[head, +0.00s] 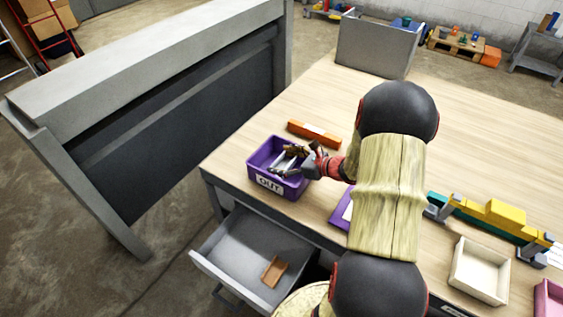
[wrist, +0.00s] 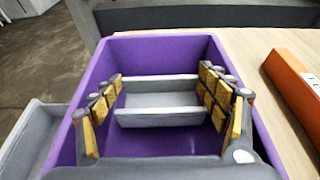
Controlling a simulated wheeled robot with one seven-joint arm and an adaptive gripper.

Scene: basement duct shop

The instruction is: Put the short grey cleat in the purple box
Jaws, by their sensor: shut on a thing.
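The purple box (head: 252,169), with an OUT label on its front, stands near the table's front left corner. Its walls also show in the wrist view (wrist: 165,48). My gripper (head: 287,160) reaches into the box from the right. In the wrist view my gripper (wrist: 160,98) has its yellow-padded fingers at both ends of the short grey cleat (wrist: 160,118), shut on it. The cleat is a light grey channel piece lying across the view, within the box walls. I cannot tell whether it touches the box floor. In the head view the fingers partly cover it.
An orange bar (head: 313,134) lies just behind the box; a purple item (head: 341,209) lies to its right. An open grey drawer (head: 225,247) below holds a brown piece (head: 274,271). A cream tray (head: 479,272) and a yellow-green tool (head: 497,215) are at right.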

